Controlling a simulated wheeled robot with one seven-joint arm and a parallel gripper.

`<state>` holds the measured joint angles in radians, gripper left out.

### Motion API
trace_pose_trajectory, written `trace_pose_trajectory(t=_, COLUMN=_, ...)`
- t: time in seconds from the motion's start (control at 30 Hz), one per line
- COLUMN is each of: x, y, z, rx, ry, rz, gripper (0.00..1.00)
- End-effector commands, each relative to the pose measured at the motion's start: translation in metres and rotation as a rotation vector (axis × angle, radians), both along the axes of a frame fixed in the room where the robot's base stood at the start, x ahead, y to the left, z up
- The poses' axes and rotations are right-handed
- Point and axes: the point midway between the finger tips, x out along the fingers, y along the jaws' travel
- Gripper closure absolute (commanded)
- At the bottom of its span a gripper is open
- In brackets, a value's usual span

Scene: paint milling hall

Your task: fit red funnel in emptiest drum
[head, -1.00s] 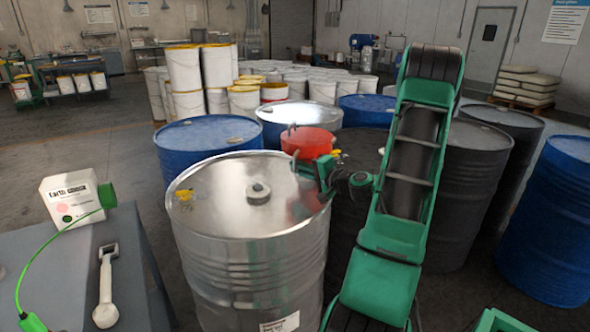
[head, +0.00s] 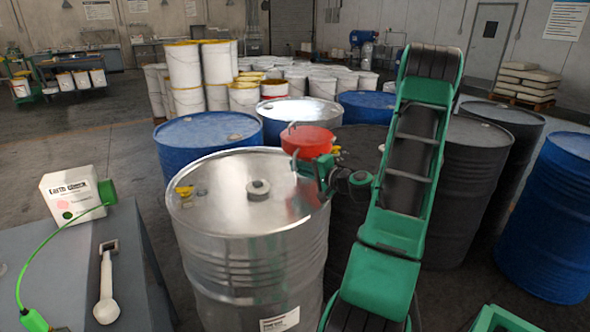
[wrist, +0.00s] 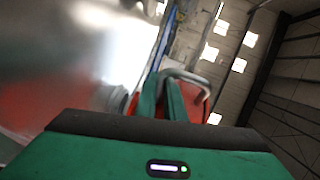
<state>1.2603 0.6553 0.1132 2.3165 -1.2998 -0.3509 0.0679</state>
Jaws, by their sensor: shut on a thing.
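The red funnel (head: 310,141) is in the head view, above the right back rim of the silver steel drum (head: 240,245). My gripper (head: 322,168) is shut on the funnel, just below and right of it. In the wrist view, a bent grey handle and part of the red funnel (wrist: 206,112) show beyond the green fingers (wrist: 168,95). The funnel's spout is hidden. The steel drum has a raised grey cap on its lid and yellow fittings at its left edge. Blue drums (head: 205,150) and dark drums (head: 462,190) stand around it. Their fill levels do not show.
A grey table (head: 50,260) at the left holds a white box (head: 75,195), a green-corded device and a white scoop-like tool (head: 106,290). Another blue drum (head: 550,220) stands at the right. White pails (head: 215,65) are stacked behind. Open floor lies at the left back.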

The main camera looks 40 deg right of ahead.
Motion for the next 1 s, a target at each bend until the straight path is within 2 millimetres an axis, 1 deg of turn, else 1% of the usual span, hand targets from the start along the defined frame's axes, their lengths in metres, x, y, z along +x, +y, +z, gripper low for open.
trace_pose_trajectory(t=0.23, x=0.0, y=0.0, z=0.0, rx=-0.001, ry=-0.002, rz=0.0, gripper=1.0)
trace_pose_trajectory(t=0.73, x=0.0, y=0.0, z=-0.01, rx=0.0, ry=-0.002, rz=0.0, gripper=1.0)
trace_pose_trajectory(t=0.8, x=0.0, y=0.0, z=-0.01, rx=-0.001, ry=-0.002, rz=0.0, gripper=0.79)
trace_pose_trajectory(t=0.83, x=0.0, y=0.0, z=-0.01, rx=-0.001, ry=-0.002, rz=0.0, gripper=0.72)
trace_pose_trajectory(t=0.87, x=0.0, y=0.0, z=-0.01, rx=-0.001, ry=-0.002, rz=0.0, gripper=0.69)
trace_pose_trajectory(t=1.0, x=0.0, y=0.0, z=-0.01, rx=-0.001, ry=-0.002, rz=0.0, gripper=0.69)
